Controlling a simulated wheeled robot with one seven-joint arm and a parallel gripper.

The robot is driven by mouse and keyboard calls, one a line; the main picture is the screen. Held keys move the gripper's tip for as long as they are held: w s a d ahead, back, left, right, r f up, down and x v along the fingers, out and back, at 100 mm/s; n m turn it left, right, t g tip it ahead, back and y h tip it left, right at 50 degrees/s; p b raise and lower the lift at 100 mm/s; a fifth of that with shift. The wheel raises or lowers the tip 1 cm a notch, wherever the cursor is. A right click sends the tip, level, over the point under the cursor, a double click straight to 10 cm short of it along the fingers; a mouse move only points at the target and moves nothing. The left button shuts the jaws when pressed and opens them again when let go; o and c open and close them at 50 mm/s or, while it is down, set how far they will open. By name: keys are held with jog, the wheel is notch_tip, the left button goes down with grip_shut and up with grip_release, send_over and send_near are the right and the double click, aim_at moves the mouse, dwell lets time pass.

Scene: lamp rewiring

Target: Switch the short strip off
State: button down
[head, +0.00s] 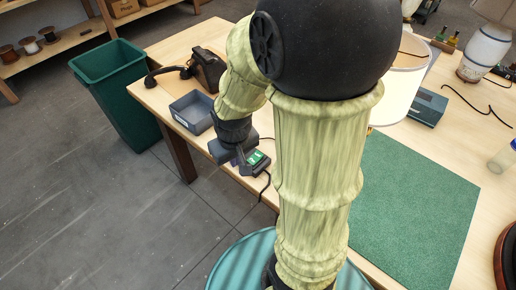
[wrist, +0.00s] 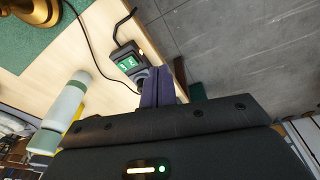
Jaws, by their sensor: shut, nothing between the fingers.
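A small dark device with a lit green panel (head: 258,158) sits at the table's near edge in the head view. It also shows in the wrist view (wrist: 129,62), with a small orange light and a black cable. I cannot tell for sure whether this is the short strip; no switch is clear. My gripper (head: 242,163) is right beside it at the table edge. In the wrist view my gripper's fingers (wrist: 157,72) are together, empty, and point just right of the device. A dark rounded part lies by the fingertips; contact cannot be told.
A blue-grey tray (head: 190,113) and a black corded thing (head: 207,70) stand on the table left of my gripper. A green bin (head: 112,80) stands on the floor.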

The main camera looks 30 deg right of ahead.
aim_at(258, 155)
jog(key=w+d+f+n+g+h+p, duration=0.1)
jog(key=w+d+n+p, duration=0.2)
jog(key=w+d, duration=0.6)
jog(key=shift+w+d+f+g, duration=0.15)
jog(key=shift+w+d+g, duration=0.2)
jog(key=shift+d, duration=0.45)
jog(key=shift+s+f, duration=0.1)
jog(key=shift+f, duration=0.05)
jog(key=f, duration=0.4)
jog(key=d+f, duration=0.1)
jog(key=f, duration=0.4)
jog(key=f+p, duration=0.1)
jog(key=f, duration=0.3)
jog(key=shift+w+d+f, duration=0.3)
jog(key=shift+w, duration=0.05)
